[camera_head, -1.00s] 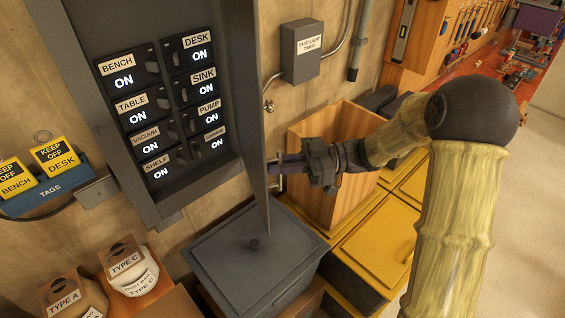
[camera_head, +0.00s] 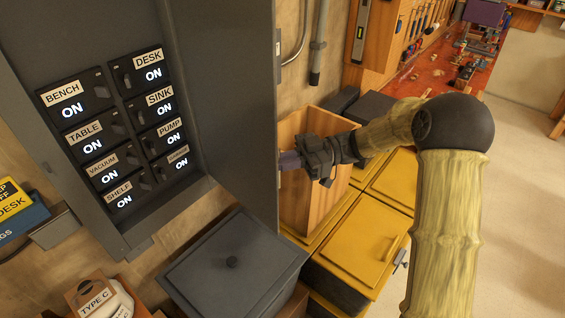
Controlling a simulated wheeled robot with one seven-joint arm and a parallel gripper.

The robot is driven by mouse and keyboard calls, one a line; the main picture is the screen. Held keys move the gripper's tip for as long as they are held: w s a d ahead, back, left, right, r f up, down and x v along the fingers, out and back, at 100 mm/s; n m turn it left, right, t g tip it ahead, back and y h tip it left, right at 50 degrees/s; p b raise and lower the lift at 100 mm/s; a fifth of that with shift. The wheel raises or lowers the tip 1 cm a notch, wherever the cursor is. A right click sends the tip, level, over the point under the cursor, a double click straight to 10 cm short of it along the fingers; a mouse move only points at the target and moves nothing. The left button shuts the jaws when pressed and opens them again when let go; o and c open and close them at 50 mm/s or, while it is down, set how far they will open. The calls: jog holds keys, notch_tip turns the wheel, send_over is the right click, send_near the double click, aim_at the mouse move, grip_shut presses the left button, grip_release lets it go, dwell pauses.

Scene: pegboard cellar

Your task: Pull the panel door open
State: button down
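The grey electrical panel (camera_head: 126,240) hangs on the wall at the left, with its rows of labelled breakers, all reading ON, uncovered. Its panel door (camera_head: 232,90) stands swung out on the right side, with its flat inner face toward me. My gripper (camera_head: 287,161) is at the door's free edge, on its outer side, about two thirds of the way down.
A dark lidded bin (camera_head: 232,262) stands below the door. An open wooden box (camera_head: 318,198) and yellow bins (camera_head: 362,245) are behind and below my gripper. A conduit (camera_head: 318,45) runs up the wall. Open floor (camera_head: 510,200) lies at the right.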

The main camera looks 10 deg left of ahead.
jog(key=shift+r, duration=0.15)
jog(key=c, duration=1.8)
grip_release()
jog(key=shift+a, duration=0.1)
jog(key=shift+o, duration=0.9)
jog(key=shift+a, duration=0.1)
jog(key=b+v, duration=0.6)
jog(key=v, duration=1.1)
jog(key=shift+d, duration=0.2)
jog(key=shift+w, duration=0.1)
